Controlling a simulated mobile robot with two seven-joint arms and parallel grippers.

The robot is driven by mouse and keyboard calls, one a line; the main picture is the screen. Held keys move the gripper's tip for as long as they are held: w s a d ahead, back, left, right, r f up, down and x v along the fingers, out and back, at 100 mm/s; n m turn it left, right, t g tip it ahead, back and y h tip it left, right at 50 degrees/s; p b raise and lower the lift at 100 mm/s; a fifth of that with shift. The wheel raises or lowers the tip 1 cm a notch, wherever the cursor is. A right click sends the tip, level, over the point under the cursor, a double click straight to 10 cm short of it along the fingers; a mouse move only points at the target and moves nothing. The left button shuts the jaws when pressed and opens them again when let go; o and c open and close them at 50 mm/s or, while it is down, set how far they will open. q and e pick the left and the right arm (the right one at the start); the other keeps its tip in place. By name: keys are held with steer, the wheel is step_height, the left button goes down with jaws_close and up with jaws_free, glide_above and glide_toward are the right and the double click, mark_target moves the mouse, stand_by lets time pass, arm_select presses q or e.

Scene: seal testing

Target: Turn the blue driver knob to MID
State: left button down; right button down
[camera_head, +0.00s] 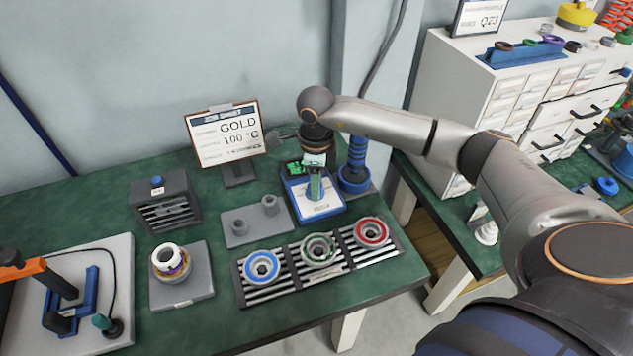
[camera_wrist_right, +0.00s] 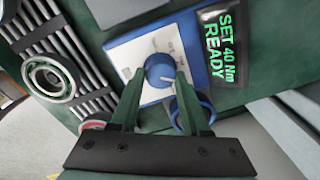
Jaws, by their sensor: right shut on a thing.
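The blue driver knob (camera_wrist_right: 160,69) is round, with a pale mark on its face, and sits on a white dial plate in a blue-framed unit (camera_head: 318,208). Small labels around it are too blurred to read. My right gripper (camera_wrist_right: 158,78) comes down over the knob, with one green finger on each side, shut on it. In the head view my right gripper (camera_head: 314,186) is upright over the unit and hides the knob. The unit's display (camera_wrist_right: 221,45) reads "SET 40 Nm READY" in green. My left gripper is not in view.
A blue driver (camera_head: 356,160) stands right behind the unit. A rack (camera_head: 243,290) with blue, green and red rings lies in front. A sign (camera_head: 226,136) reading "GOLD 100 °C" stands behind.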

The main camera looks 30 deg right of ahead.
steer(key=shift+m, duration=0.3)
steer(key=shift+c, duration=1.9)
jaws_free()
step_height(320, 180, up, 13)
steer(key=shift+s+a+f+b, duration=0.2)
steer(key=shift+b, duration=0.1)
steer(key=shift+s+f, duration=0.1)
